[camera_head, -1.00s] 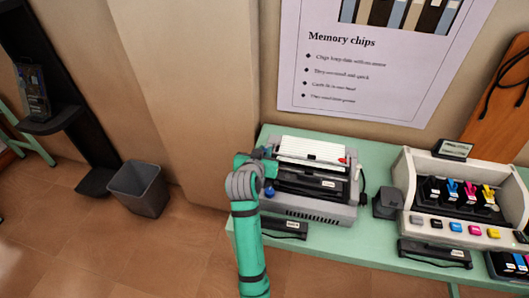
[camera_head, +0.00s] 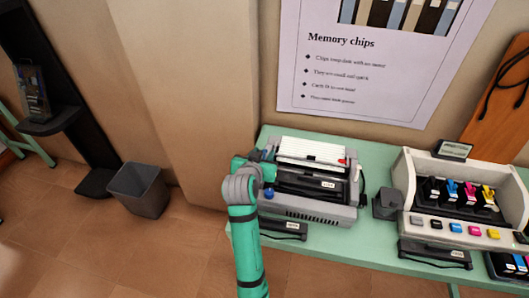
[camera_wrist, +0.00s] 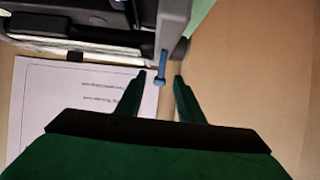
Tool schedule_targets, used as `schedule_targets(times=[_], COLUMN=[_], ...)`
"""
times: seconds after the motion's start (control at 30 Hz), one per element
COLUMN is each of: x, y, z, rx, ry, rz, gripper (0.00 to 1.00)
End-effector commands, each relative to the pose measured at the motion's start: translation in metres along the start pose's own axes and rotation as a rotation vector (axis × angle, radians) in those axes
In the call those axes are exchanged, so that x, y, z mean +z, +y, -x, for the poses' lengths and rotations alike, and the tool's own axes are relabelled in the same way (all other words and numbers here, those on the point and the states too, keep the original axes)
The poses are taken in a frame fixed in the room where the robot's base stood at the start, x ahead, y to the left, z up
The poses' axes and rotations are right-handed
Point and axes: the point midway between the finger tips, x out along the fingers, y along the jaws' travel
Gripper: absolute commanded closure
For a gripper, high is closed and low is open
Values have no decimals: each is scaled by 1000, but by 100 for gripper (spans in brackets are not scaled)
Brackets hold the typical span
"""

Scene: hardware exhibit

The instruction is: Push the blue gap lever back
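The dot-matrix style printer (camera_head: 335,213) stands on the green table, grey with a white ribbed top. In the wrist view, its grey side (camera_wrist: 172,22) fills the upper left. A thin blue lever with a rounded end (camera_wrist: 160,72) sticks out from that side. My gripper (camera_wrist: 160,76) is open; its green fingers stand on either side of the lever's end, with no clear contact. In the head view my gripper is mostly hidden behind my arm at the printer's left side. A blue round knob (camera_head: 269,194) shows there; I cannot tell if it is the same part.
A second printer with coloured cartridges (camera_head: 460,195) stands to the right on the green table (camera_head: 345,248). A small black box (camera_head: 386,204) lies between them. A label stand (camera_head: 286,229) is in front. A grey bin (camera_head: 138,190) is on the floor at left. A poster (camera_head: 365,75) hangs behind.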

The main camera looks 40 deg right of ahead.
Motion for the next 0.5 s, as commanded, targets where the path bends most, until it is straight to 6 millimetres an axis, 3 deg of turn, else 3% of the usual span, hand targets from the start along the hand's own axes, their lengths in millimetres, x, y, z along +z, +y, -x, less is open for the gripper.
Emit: schedule_targets(times=[0.3,0.5], x=[-1,0], y=[0,0], z=[60,81], rx=[-1,1], ry=[2,1], rz=[0,0], gripper=[66,66])
